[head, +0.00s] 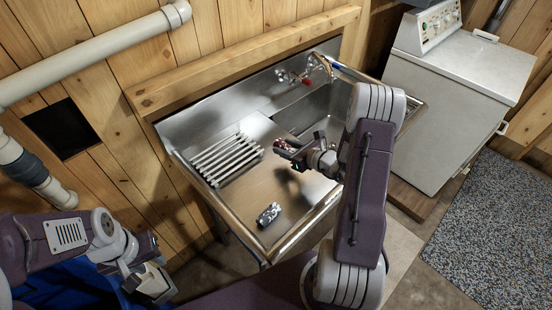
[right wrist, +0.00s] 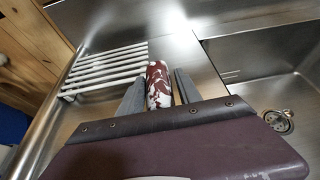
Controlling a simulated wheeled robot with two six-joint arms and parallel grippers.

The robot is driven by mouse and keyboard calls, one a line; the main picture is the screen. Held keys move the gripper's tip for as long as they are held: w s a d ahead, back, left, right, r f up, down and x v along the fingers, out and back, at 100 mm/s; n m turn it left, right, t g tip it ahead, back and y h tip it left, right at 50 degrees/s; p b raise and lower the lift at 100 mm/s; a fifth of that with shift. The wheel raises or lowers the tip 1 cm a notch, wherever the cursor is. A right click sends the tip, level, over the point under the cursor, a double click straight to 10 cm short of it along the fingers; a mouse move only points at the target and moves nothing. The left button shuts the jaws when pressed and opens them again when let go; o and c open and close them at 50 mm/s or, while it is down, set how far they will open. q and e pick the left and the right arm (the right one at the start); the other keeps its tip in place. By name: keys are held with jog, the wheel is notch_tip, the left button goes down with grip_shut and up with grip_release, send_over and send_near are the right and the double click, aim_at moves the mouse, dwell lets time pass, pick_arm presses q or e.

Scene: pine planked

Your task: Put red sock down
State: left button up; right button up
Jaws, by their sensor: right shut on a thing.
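The red sock is a rolled bundle with white patches. It shows in the right wrist view (right wrist: 158,86) between the two fingers and in the head view (head: 286,146) at the gripper's tip. My right gripper (head: 292,149) is shut on it, over the steel sink unit (head: 262,181), near where the flat drainboard meets the basin. The sock appears raised above the metal. A grey patterned rolled sock (head: 269,214) lies on the front of the drainboard. My left gripper (head: 152,282) is low at the left, away from the sink; its finger opening is unclear.
A white rack of bars (head: 226,160) sits on the left drainboard. The basin (head: 325,110) is on the right, with taps (head: 300,78) behind. The drainboard between rack and grey sock is bare. A white washing machine (head: 450,85) stands right; a blue thing (head: 70,287) is lower left.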

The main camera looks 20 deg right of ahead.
aim_at(279, 162)
jog(key=shift+w+a+f, duration=0.8)
jog(key=shift+f, duration=0.05)
notch_tip(279, 162, down, 3)
jog(key=shift+s+a+f, duration=0.1)
jog(key=shift+s+f, duration=0.05)
jog(key=shift+f, duration=0.35)
